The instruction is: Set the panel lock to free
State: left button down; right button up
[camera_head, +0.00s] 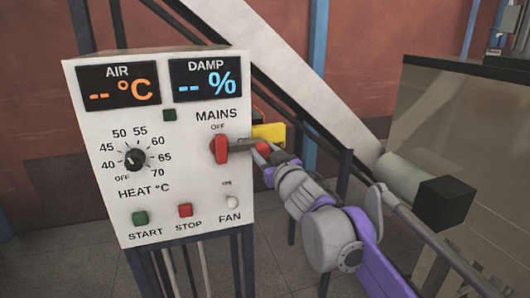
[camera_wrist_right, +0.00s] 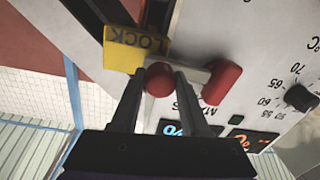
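The panel lock shows as a yellow plate (camera_head: 269,133) at the right edge of the white control panel (camera_head: 95,215). In the right wrist view the yellow plate (camera_wrist_right: 137,49) reads LOCK, upside down. Beside it a grey bar (camera_head: 241,146) with a red ball knob (camera_head: 263,148) reaches towards the red MAINS handle (camera_head: 220,149). My right gripper (camera_head: 267,153) is at the knob. In the right wrist view the red knob (camera_wrist_right: 158,79) is between its fingertips; I cannot tell whether both fingers touch it. My left gripper is not in view.
The panel's HEAT dial (camera_head: 135,159), START button (camera_head: 140,218), STOP button (camera_head: 185,210) and FAN switch (camera_head: 232,202) are left of and below the lock. A slanted white chute (camera_head: 290,75) is behind. A large grey container (camera_head: 465,130) stands at right.

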grip_shut()
dwell(1.1)
